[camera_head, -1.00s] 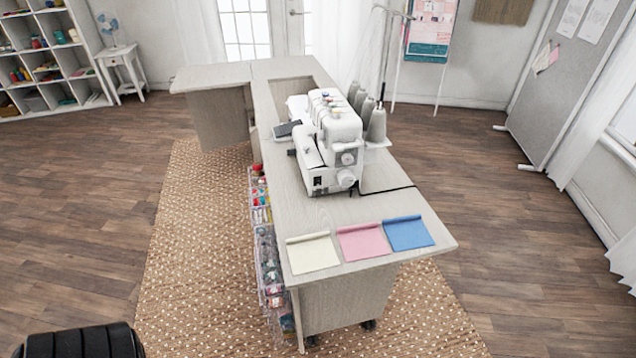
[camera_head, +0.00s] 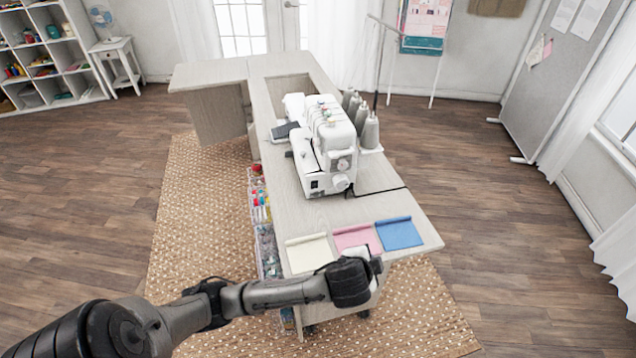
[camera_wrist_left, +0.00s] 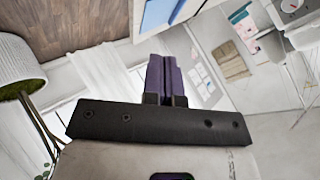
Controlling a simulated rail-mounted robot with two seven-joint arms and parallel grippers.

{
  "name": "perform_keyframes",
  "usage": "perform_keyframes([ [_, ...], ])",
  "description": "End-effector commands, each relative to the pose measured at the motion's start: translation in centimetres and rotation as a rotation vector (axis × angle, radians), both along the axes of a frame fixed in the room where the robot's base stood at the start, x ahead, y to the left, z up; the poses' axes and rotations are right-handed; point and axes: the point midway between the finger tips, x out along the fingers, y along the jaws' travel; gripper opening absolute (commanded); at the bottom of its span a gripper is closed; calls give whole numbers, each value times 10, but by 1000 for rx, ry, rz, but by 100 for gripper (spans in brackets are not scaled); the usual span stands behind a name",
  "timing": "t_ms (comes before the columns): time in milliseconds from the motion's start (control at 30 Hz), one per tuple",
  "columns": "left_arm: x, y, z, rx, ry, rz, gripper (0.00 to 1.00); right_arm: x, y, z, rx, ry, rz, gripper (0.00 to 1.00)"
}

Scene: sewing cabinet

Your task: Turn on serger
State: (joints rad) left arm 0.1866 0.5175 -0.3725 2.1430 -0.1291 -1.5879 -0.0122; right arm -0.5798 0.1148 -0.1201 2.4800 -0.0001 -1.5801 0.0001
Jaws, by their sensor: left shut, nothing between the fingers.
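The serger (camera_head: 325,150) is a white machine on the sewing cabinet's light wood top (camera_head: 405,188). Its near end shows a round handwheel and a small dark patch low on the casing, too small to read as a switch position. Grey thread cones (camera_head: 369,130) stand at its right. My left arm reaches in from the lower left. My left gripper (camera_head: 376,259) is at the cabinet's near end, well short of the serger and apart from it. In the left wrist view its purple fingers (camera_wrist_left: 165,76) are together and empty. My right gripper is not in view.
Folded cream (camera_head: 308,252), pink (camera_head: 357,238) and blue (camera_head: 398,233) cloths lie along the top's near edge. Clear drawers of supplies (camera_head: 267,252) line the cabinet's left side. The top between cloths and serger is mostly clear, with a dark cable at right.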

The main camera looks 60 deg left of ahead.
Motion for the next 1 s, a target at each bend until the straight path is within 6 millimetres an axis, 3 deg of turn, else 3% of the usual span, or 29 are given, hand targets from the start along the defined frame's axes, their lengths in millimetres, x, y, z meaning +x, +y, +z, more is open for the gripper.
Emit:
perform_keyframes([
  [33,18,26,10,123,21,22,0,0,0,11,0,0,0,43],
  [167,38,89,-1,465,166,40,0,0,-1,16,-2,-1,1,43],
  [300,30,146,-40,836,463,-13,0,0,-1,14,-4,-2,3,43],
  [400,24,168,-54,1023,659,-75,0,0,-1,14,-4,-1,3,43],
  [567,19,188,-54,1224,915,-175,0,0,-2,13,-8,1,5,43],
  [800,17,190,-48,1366,1152,-343,0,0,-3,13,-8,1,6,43],
  [1000,17,189,-48,1408,1253,-431,0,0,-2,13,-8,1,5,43],
])
